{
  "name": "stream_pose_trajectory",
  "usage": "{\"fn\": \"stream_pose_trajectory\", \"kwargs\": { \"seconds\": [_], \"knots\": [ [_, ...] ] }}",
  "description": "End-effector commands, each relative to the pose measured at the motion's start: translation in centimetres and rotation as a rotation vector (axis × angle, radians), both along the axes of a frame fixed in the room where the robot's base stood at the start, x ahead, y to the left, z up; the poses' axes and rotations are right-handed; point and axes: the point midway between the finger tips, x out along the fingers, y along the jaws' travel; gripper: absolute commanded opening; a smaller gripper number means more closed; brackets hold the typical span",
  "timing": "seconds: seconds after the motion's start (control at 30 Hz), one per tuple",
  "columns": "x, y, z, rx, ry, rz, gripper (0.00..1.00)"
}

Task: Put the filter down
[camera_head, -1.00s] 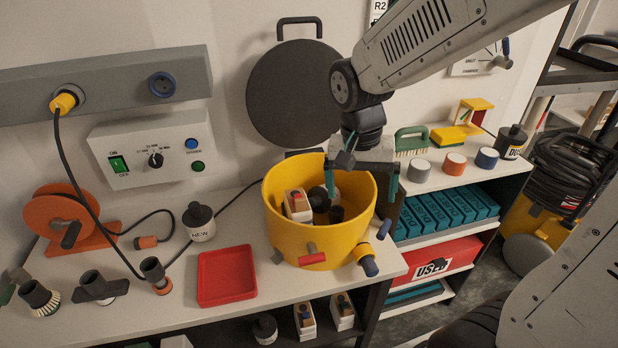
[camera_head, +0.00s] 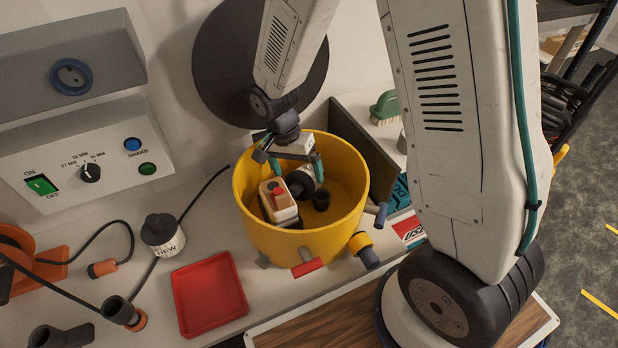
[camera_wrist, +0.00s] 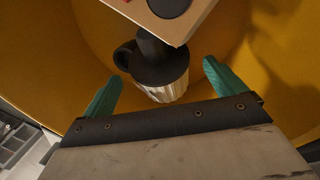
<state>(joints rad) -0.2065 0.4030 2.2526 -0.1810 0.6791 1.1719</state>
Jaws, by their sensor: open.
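The filter (camera_wrist: 165,85), with a black cap and a pale pleated body, lies inside the yellow bucket (camera_head: 305,243). In the head view it (camera_head: 302,184) shows as a black and pale shape below my gripper. My gripper (camera_head: 296,168) is open, reaching into the bucket from above. In the wrist view, the two green fingers of my gripper (camera_wrist: 163,75) stand apart on either side of the filter with visible gaps. The filter's underside is hidden, so I cannot tell exactly what it rests on.
A dark panel (camera_head: 365,150) stands behind the bucket's right side.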

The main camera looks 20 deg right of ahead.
Motion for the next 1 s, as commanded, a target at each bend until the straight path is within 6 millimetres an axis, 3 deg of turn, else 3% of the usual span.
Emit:
{"fn": "stream_pose_trajectory", "kwargs": {
  "seconds": [0.2,0.47,0.5,0.7,0.77,1.0],
  "knots": [
    [-0.4,-0.5,-2.8,-0.002,0.001,0.003,0.96],
    [-0.4,-0.8,-3.2,-0.001,-0.002,-0.001,0.96],
    [-0.4,-0.8,-3.2,-0.001,-0.002,-0.001,0.93],
    [-0.4,-0.9,-3.2,-0.002,-0.002,-0.003,0.42],
    [-0.4,-0.9,-3.2,-0.001,-0.003,-0.002,0.38],
    [-0.4,-0.9,-3.0,-0.001,-0.003,-0.002,0.38]
  ]
}}
